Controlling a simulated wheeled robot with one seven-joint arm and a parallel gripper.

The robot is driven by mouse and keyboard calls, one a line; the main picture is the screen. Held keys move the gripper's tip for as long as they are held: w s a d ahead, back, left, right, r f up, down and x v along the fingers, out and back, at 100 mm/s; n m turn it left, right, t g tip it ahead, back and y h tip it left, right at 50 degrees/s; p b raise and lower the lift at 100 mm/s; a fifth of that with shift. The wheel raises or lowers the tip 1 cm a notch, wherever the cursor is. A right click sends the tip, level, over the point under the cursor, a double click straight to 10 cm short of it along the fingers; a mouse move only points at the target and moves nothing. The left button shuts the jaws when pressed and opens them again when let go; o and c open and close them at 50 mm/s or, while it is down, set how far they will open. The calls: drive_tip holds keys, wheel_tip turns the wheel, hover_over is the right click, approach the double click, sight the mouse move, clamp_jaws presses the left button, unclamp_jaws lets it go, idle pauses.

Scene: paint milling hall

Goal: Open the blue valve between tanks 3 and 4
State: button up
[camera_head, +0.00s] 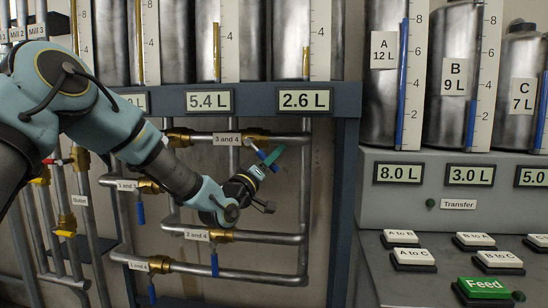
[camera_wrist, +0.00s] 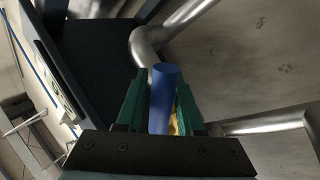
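The valve labelled "3 and 4" sits on the upper pipe, its brass body (camera_head: 255,136) showing in the head view. Its blue lever (camera_head: 266,157) slants down to the right, and the other valves' blue levers hang straight down. My gripper (camera_head: 268,163) is at this lever with its green fingers around it. In the wrist view the blue lever (camera_wrist: 162,100) stands between the two fingers (camera_wrist: 163,105). It lies close to the left finger, and a narrow gap with brass shows beside the right finger. Firm contact cannot be made out.
Lower pipes carry the valves labelled "2 and 4" (camera_head: 221,236) and "1 and 4" (camera_head: 159,265). Level displays (camera_head: 305,100) sit on the beam above. A console with a green Feed button (camera_head: 484,287) stands at the right. A dark frame post (camera_head: 344,200) is right of the pipes.

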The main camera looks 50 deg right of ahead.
drive_tip(key=shift+o, duration=1.3)
drive_tip(key=shift+f, duration=0.1)
drive_tip(key=b+v, duration=0.3)
drive_tip(key=v, duration=0.7)
drive_tip(key=shift+a+f, duration=0.15)
drive_tip(key=shift+a, duration=0.25)
drive_tip(key=shift+c, duration=0.4)
